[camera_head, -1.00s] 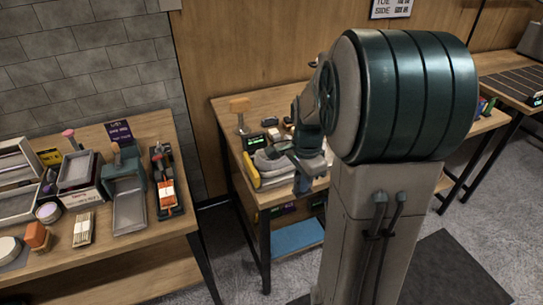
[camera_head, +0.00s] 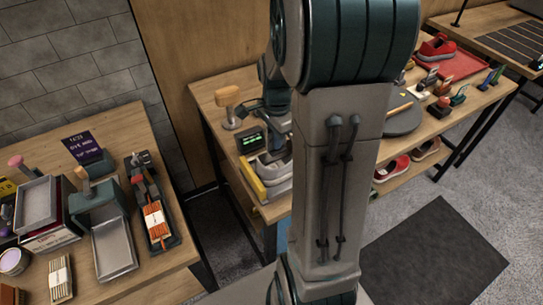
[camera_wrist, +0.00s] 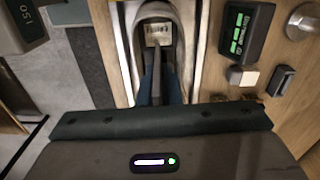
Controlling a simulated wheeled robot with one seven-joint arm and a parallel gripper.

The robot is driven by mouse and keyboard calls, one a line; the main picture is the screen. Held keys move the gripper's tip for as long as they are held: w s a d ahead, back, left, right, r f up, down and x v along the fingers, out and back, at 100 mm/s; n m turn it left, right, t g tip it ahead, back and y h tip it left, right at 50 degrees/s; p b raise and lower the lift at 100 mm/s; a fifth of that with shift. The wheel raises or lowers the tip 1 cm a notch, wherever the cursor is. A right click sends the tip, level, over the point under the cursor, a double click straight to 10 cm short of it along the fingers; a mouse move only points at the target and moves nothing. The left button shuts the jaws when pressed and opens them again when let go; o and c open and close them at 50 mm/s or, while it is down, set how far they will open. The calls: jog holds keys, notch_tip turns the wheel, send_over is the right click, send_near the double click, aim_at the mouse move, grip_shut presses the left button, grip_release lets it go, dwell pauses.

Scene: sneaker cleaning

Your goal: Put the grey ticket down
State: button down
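In the wrist view, the fingers of my gripper (camera_wrist: 159,80) point into the opening of a grey shoe (camera_wrist: 184,28), close to each other. A small pale grey ticket (camera_wrist: 158,33) with dark print shows just beyond the fingertips. I cannot tell whether it is between the fingers or lies in the shoe. In the head view, the grey shoes (camera_head: 268,166) sit on the middle table in a holder with a yellow edge, with my arm's end above them. The fingertips and the ticket are hidden there.
A small green-lit display (camera_head: 250,140) and a wooden-topped stand (camera_head: 229,104) are beside the shoes. The left table (camera_head: 138,285) holds boxes, a metal tray (camera_head: 114,249) and a brush rack (camera_head: 152,212). Red shoes (camera_head: 437,47) stand at the right. My arm column blocks the middle.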

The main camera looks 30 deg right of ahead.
notch_tip(320, 180, down, 3)
jog(key=shift+s+f, duration=0.15)
jog(key=shift+f, duration=2.3)
jog(key=shift+f, duration=0.1)
jog(key=shift+f, duration=0.15)
jog(key=c, duration=1.9)
grip_release()
